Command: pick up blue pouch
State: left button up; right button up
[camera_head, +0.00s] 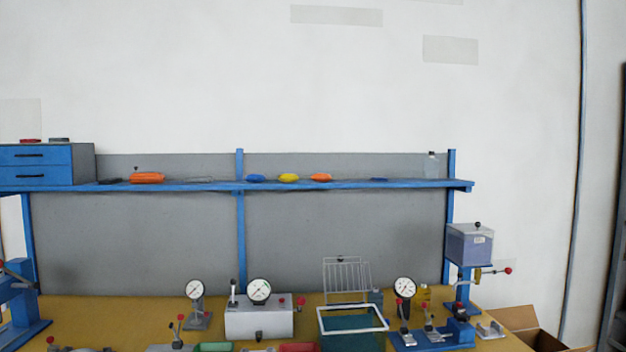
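A small blue pouch (256,178) lies on the blue shelf (350,185) above the bench, just right of the middle upright. A yellow pouch (289,178) and an orange pouch (321,177) lie in a row to its right, with small gaps between them. Neither my left nor my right gripper shows in the head view.
A blue drawer unit (36,165) stands at the shelf's left end, near a larger orange item (148,178). A clear bottle (431,165) stands at the right end. Below, the yellow bench (120,312) holds gauges, a wire rack (346,277), a bin (352,318) and clamps.

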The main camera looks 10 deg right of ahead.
aim_at(253, 178)
jog(key=i+l+z, duration=0.15)
jog(key=i+l, duration=1.1)
